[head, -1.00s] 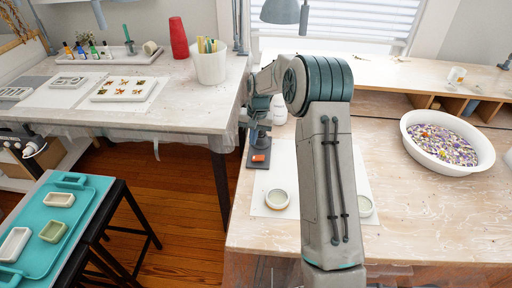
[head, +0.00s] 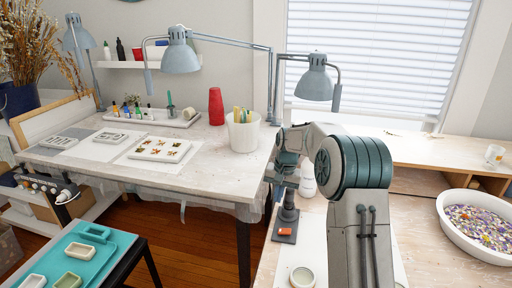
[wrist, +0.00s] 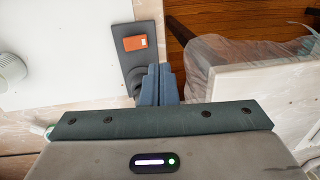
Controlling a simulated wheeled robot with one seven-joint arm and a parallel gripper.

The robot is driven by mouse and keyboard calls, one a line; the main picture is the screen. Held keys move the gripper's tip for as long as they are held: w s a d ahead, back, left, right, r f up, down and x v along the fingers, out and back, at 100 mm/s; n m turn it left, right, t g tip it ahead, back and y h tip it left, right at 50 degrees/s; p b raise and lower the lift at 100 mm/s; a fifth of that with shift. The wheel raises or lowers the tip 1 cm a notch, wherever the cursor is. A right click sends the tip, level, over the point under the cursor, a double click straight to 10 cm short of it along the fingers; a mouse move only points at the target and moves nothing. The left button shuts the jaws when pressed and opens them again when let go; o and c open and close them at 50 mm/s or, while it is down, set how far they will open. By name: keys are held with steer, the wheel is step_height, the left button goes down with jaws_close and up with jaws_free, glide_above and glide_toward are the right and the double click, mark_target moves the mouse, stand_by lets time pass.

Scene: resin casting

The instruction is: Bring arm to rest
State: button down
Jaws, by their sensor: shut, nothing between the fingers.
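My arm reaches forward over the right-hand table in the head view, folded at the large teal joint. My gripper (wrist: 159,85) shows in the wrist view with its two blue-grey fingers together and nothing between them. It points down near a dark grey stand base (wrist: 147,50) with an orange block (wrist: 135,42) on it. In the head view the stand base (head: 285,228) and orange block (head: 285,231) are just below the end of my arm. The gripper's fingertips are hard to make out in the head view.
A round pale dish (head: 302,277) stands on white paper near my arm. A white basin (head: 480,228) of coloured bits is at the right. A floor gap separates the tables.

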steer(key=s+r+n+t+h, duration=0.1)
steer(key=s+r, duration=0.4)
steer(key=s, duration=0.8)
steer(key=s+r+n+t+h, duration=0.15)
steer(key=s+r, duration=0.45)
steer(key=s, duration=0.6)
steer(key=s+d+f+y, duration=0.1)
steer(key=s+f, duration=0.1)
steer(key=s, duration=0.9)
steer(key=shift+d+f+n, duration=0.25)
steer(key=shift+f+n, duration=0.1)
steer(key=shift+n, duration=0.1)
